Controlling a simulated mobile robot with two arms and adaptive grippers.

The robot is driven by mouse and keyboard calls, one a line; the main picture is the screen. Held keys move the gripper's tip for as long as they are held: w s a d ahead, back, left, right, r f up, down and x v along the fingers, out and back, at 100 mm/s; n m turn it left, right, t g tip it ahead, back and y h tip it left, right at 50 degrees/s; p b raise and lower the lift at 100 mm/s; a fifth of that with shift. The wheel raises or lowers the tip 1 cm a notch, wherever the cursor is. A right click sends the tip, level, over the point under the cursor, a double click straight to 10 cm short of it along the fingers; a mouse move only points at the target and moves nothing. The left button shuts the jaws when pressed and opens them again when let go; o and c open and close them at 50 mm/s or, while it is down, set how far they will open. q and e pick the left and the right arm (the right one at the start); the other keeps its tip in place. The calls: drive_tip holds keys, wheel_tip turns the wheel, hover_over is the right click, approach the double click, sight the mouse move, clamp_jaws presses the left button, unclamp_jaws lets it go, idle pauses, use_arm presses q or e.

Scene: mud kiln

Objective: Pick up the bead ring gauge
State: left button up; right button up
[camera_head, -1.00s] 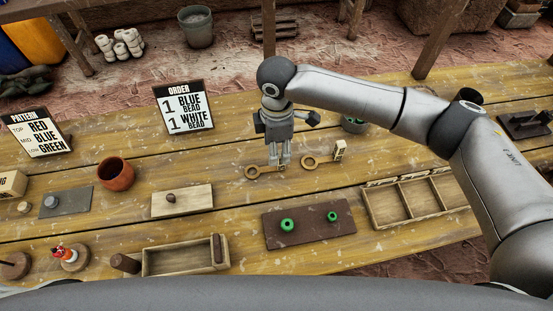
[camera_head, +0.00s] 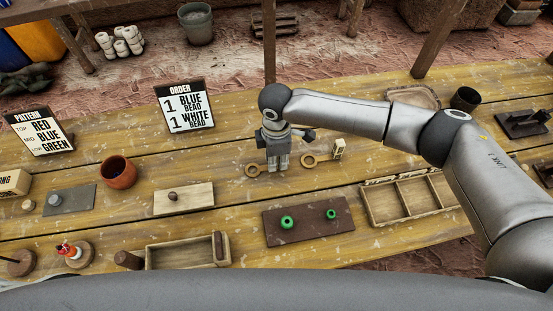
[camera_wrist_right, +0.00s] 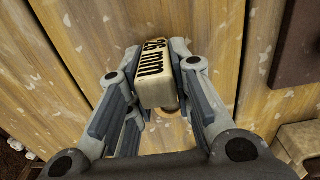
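A bead ring gauge, a flat brass-coloured ring (camera_head: 252,171) with a pale label block, lies on the wooden table under my right gripper (camera_head: 278,168). In the right wrist view its label block (camera_wrist_right: 155,78), marked in mm, stands between the two fingers of the right gripper (camera_wrist_right: 156,50). The fingers appear to press on both sides of the block, and the ring shows only partly below it. The gauge appears to rest at table level. A second ring gauge (camera_head: 309,161) with an upright label block (camera_head: 339,149) lies just to the right. My left gripper is not in view.
A brown mat (camera_head: 309,228) with two green beads lies in front. A divided wooden tray (camera_head: 372,207) is at right, under my arm's reach. A pale board (camera_head: 199,202) and a clay cup (camera_head: 118,172) stand left. The order sign (camera_head: 185,106) stands behind.

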clamp_jaws()
drive_tip(key=shift+r, duration=0.1)
drive_tip(key=shift+r+b, duration=0.35)
drive_tip(key=shift+r, duration=0.15)
drive_tip(key=s+a+r+b, duration=0.1)
drive_tip(key=s+r+b, duration=0.1)
drive_tip(key=s+r, duration=1)
drive_tip(key=shift+s, duration=1)
